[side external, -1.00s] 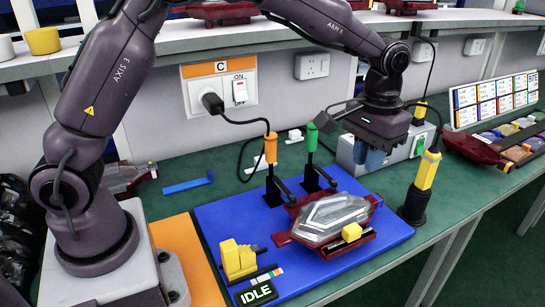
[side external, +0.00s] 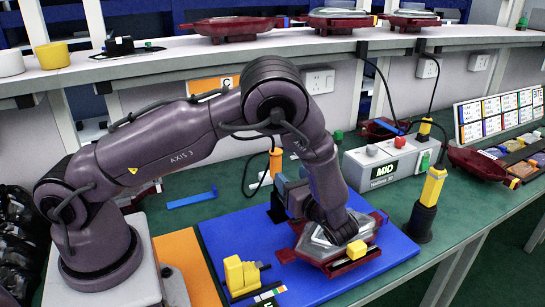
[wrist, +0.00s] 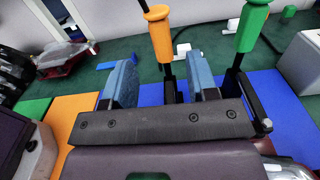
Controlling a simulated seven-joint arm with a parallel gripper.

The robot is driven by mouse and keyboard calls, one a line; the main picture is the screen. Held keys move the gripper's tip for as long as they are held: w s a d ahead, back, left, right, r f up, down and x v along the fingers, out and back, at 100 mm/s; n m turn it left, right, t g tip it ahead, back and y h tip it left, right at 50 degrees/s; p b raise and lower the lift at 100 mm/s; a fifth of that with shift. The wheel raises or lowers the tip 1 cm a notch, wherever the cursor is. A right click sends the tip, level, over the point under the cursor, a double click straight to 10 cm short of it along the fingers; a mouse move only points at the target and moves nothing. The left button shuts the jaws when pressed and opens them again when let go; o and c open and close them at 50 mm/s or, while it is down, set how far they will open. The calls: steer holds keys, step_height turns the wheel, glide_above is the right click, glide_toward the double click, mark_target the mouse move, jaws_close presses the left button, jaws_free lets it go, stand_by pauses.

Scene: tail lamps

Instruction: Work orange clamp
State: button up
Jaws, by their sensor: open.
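The orange clamp (side external: 275,163) stands on the blue board (side external: 220,235) with its handle upright; it also shows in the wrist view (wrist: 160,35). My gripper (wrist: 163,82) is open, its two blue fingers apart. In the wrist view the orange handle appears between the fingers, and I cannot tell whether they touch it. In the side view the fingers (side external: 284,190) are low beside the clamp's black base, partly behind my arm. The tail lamp (side external: 325,238), clear lens on a red base, lies on the board under my wrist. The green clamp (wrist: 250,28) stands upright to the right.
A yellow block (side external: 356,250) sits at the lamp's right edge. Yellow blocks (side external: 240,275) stand at the board's front left. A yellow-topped post (side external: 432,190) and a grey box marked MID (side external: 385,165) stand to the right. A blue strip (side external: 192,202) lies on the green table behind.

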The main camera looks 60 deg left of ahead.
mark_target(272, 156)
steer(key=a, duration=1)
steer(key=shift+a, duration=0.3)
jaws_close()
steer(key=shift+a, duration=0.1)
steer(key=a+f+h, duration=0.4)
steer(key=a+h, duration=0.2)
steer(key=h, duration=0.4)
steer(key=shift+f+h, duration=0.3)
steer(key=shift+f, duration=0.1)
